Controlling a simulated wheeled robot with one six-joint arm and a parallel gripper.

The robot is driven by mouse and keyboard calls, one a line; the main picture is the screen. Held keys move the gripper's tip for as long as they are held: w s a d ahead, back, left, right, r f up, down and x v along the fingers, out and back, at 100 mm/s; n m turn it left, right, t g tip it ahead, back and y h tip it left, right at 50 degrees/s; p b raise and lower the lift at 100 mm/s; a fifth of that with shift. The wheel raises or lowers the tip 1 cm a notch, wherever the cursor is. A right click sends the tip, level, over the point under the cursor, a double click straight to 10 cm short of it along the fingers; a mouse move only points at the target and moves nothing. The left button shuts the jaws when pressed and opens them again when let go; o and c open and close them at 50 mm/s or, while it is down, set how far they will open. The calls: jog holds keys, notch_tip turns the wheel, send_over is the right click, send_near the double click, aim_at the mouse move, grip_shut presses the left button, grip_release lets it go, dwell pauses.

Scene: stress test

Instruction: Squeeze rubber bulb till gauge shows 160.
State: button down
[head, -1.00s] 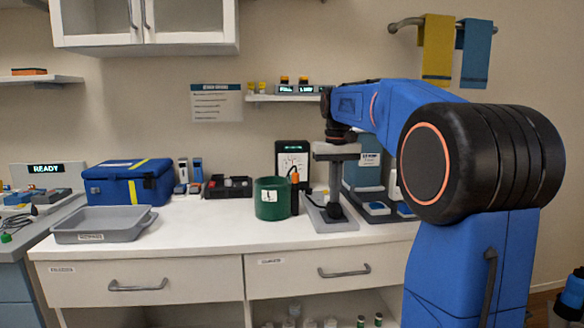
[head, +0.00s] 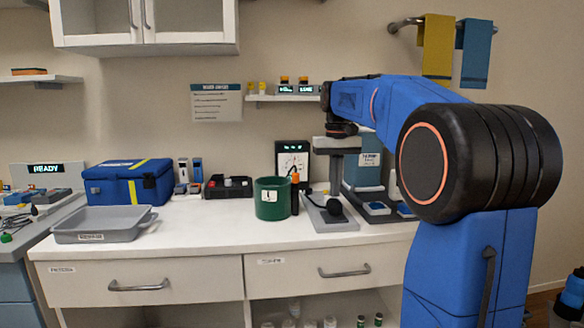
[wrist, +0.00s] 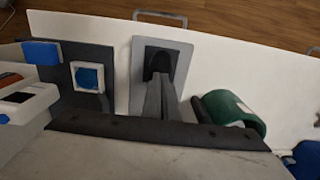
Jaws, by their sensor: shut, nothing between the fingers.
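The black rubber bulb (head: 338,207) lies on a grey plate (head: 325,221) on the white counter. It also shows in the wrist view (wrist: 160,62), partly covered by my fingers. My gripper (head: 337,190) points down just above the bulb, fingers shut and empty. In the wrist view its closed fingers (wrist: 160,82) line up with the bulb; I cannot tell whether they touch it. The gauge (head: 292,160) is a dark upright panel with a white dial, left of the gripper. Its reading is too small to make out.
A green canister (head: 272,198) and a dark, orange-topped stick (head: 295,194) stand close left of the plate. A grey-blue device (head: 363,177) with blue pads is close on the right. A grey tray (head: 104,224) and blue case (head: 128,184) sit farther left.

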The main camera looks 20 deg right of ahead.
notch_tip(320, 180, up, 6)
dwell(1.0)
jog(key=s+a+f+n+t, duration=0.1)
jog(key=s+a+f, duration=0.4)
jog(key=s+f, duration=0.4)
jog(key=s+a+f+n+t, duration=0.1)
jog(key=s+a+f, duration=0.4)
jog(key=s+f, duration=0.5)
jog(key=s+a+f+n+t, duration=0.1)
jog(key=s+a+f+t, duration=0.1)
jog(key=s+a+f, duration=0.3)
jog(key=s+f, duration=0.4)
jog(key=s, duration=0.2)
jog(key=shift+a+f+t, duration=0.2)
jog(key=shift+a+t, duration=0.2)
jog(key=shift+s, duration=0.1)
